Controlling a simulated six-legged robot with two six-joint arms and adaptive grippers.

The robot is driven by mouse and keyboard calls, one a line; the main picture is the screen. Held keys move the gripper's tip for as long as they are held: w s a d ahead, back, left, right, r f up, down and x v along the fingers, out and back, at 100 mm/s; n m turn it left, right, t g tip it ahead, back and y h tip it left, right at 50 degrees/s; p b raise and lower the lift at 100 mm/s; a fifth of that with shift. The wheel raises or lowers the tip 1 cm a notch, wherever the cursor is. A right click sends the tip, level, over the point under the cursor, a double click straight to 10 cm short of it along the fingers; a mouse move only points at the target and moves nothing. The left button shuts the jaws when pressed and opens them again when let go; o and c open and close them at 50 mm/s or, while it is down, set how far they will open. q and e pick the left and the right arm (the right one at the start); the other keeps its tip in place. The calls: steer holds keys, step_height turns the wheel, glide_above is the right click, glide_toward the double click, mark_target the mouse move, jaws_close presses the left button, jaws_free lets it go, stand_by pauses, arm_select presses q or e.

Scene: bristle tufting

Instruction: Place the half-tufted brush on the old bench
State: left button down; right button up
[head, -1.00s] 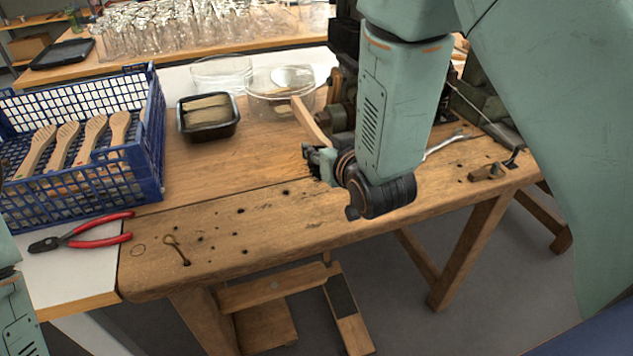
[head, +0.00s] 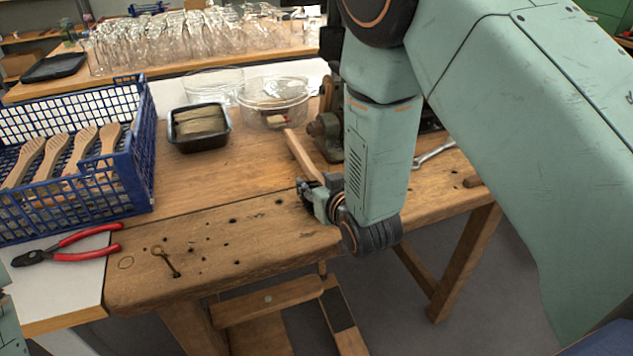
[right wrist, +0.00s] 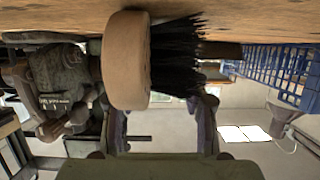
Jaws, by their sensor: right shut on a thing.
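My right gripper (head: 318,197) is shut on the half-tufted brush, low over the front part of the old wooden bench (head: 215,225). In the head view the brush's pale wooden handle (head: 303,156) sticks out behind the gripper, slanting away to the upper left. In the right wrist view the brush (right wrist: 125,60) shows large, with a rounded wooden end and black bristles (right wrist: 175,58) pointing right. The bench top lies along the upper edge there. I cannot tell whether the brush touches the bench. Only a bit of my left arm shows at the lower left edge; its gripper is out of view.
A blue crate (head: 140,180) of wooden brush bodies and red-handled pliers (head: 85,240) lie left. A black tray (head: 222,140), clear tubs (head: 262,118) and a dark machine (head: 328,140) stand behind. A hooked pin (head: 168,262) is near the front edge. The bench's front middle is clear.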

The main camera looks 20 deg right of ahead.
steer(key=o, duration=0.8)
steer(key=shift+f, duration=0.1)
steer(key=o, duration=0.4)
steer(key=shift+w, duration=0.15)
steer(key=shift+c, duration=0.2)
